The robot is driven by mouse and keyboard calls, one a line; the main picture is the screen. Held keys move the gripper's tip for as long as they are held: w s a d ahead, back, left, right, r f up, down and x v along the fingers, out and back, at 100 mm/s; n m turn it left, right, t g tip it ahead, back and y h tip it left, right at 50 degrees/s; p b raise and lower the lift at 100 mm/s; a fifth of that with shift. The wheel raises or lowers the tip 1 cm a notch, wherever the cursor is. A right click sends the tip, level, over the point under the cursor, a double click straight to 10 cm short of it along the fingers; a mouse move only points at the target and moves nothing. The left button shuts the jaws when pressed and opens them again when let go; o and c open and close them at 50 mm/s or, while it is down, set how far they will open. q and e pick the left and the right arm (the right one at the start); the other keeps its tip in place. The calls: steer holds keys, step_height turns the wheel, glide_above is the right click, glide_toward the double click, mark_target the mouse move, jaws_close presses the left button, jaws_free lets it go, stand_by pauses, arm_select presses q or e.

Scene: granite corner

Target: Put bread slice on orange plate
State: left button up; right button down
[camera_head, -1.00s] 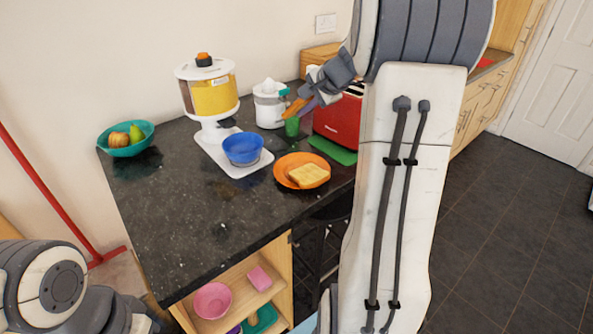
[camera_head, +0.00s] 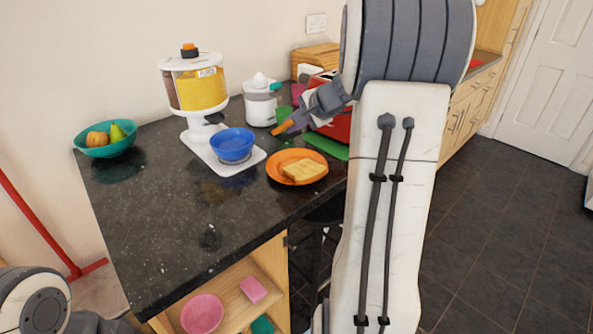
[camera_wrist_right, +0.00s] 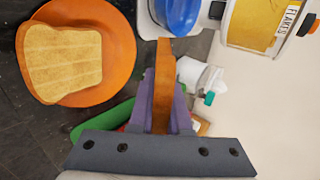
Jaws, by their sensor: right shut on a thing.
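The bread slice (camera_head: 303,171) lies flat on the orange plate (camera_head: 275,168), near its front right side, on the dark counter. In the right wrist view the bread (camera_wrist_right: 62,65) rests on the plate (camera_wrist_right: 122,55), left of my fingers. My right gripper (camera_head: 297,121) is above the counter, behind the plate and apart from it. In the wrist view its purple fingers (camera_wrist_right: 160,98) are shut on a flat orange-brown wooden-looking piece (camera_wrist_right: 164,62); I cannot tell what it is. My left arm shows at the lower left; its gripper is out of view.
A blue bowl (camera_head: 232,144) sits on the base of a cereal dispenser (camera_head: 197,88), left of the plate. A white juicer (camera_head: 261,103), a green board (camera_head: 326,145) and a red toaster (camera_head: 338,126) stand behind. A fruit bowl (camera_head: 107,142) is far left. The front counter is clear.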

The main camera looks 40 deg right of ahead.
step_height(320, 180, down, 7)
steer(key=b, duration=0.5)
steer(key=shift+f+b, duration=0.15)
steer(key=shift+b, duration=0.15)
steer(key=c, duration=1)
jaws_free()
steer(key=shift+c, duration=0.2)
steer(key=p+v, duration=0.2)
steer(key=v, duration=0.5)
steer(key=shift+w, duration=0.1)
steer(key=shift+s+r, duration=0.4)
steer(key=shift+s, duration=0.05)
